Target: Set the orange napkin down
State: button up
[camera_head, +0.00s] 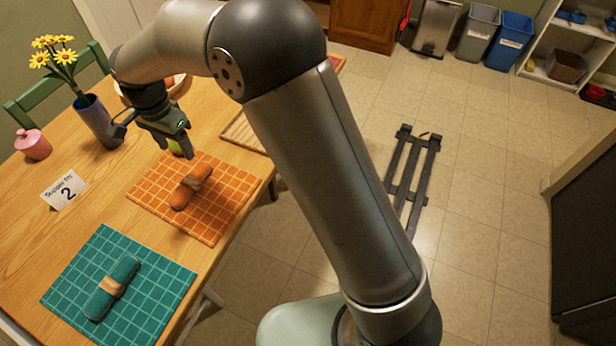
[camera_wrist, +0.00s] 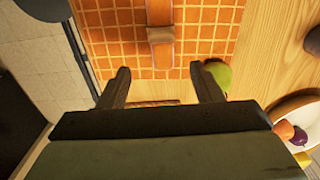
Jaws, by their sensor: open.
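The orange napkin (camera_head: 191,187) is rolled up with a tan band around its middle. It lies on the orange checked placemat (camera_head: 220,215) on the wooden table. In the wrist view the napkin (camera_wrist: 160,12) lies at the top centre, beyond my fingertips, with its band (camera_wrist: 161,35) towards me. My gripper (camera_head: 178,150) is open and empty above the table, by the far edge of the orange placemat. In the wrist view its two fingers (camera_wrist: 163,82) are spread apart, with nothing between them but placemat and table. The napkin does not touch the fingers.
A green round fruit (camera_wrist: 219,74) sits beside the right finger. A teal napkin (camera_head: 112,288) lies on a teal placemat (camera_head: 160,309). A fruit bowl (camera_wrist: 296,113) is at right in the wrist view.

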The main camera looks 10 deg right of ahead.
jog(key=s+d+r+n, duration=0.2)
jog(key=s+d+r, duration=0.1)
jog(key=d, duration=0.7)
jog(key=s+d+r+n, duration=0.1)
jog(key=s+d+r, duration=0.25)
jog(key=d, duration=0.65)
jog(key=s+d+f+n, duration=0.3)
jog(key=s+d, duration=0.9)
jog(key=s, duration=0.4)
jog(key=shift+s+d+n, duration=0.2)
jog(key=shift+d+n, duration=0.2)
jog(key=shift+n, duration=0.4)
